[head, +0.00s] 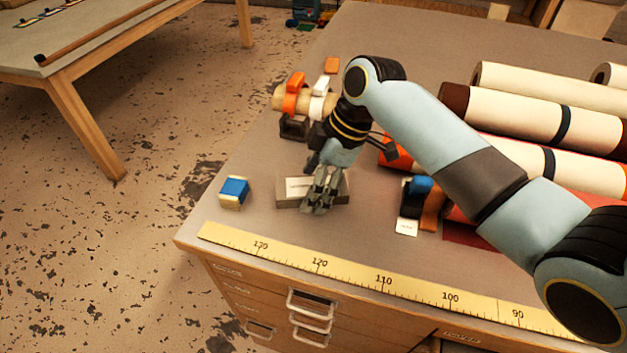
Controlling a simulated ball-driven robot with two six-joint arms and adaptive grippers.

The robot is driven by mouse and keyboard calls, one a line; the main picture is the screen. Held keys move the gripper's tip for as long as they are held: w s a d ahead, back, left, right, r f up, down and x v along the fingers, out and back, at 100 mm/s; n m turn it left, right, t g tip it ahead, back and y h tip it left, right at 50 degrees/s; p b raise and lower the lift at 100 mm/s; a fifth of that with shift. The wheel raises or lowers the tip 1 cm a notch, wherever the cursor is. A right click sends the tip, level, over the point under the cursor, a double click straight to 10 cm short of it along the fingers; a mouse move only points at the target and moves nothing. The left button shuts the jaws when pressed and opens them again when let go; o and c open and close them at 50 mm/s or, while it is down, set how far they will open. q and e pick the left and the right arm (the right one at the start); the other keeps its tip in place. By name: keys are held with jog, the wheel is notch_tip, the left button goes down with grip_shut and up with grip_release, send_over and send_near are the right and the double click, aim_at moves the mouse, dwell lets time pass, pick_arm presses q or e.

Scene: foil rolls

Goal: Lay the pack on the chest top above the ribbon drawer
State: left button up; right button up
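Two small items could be the pack, and I cannot tell which. One is a blue-and-cream block (233,192) near the chest's left edge. The other is a flat grey box with a pale label (296,190), just right of it. My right gripper (320,203) points down at the grey box's right part and hides some of it. I cannot tell whether its fingers touch or grip the box. The chest top (365,235) is grey-brown. Drawers with metal handles (310,310) show in its front; their labels are too small to read. My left gripper is out of view.
A yellow measuring tape (350,280) runs along the front edge. Large cream rolls (520,115) lie at the right. A roll with orange and white clips (290,98) lies behind my gripper. A dark-and-orange holder (430,205) stands to the right. Bare top lies between tape and grey box.

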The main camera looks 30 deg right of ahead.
jog(key=b+v, duration=0.1)
jog(key=v, duration=1.1)
jog(key=shift+r, duration=0.15)
dwell(0.3)
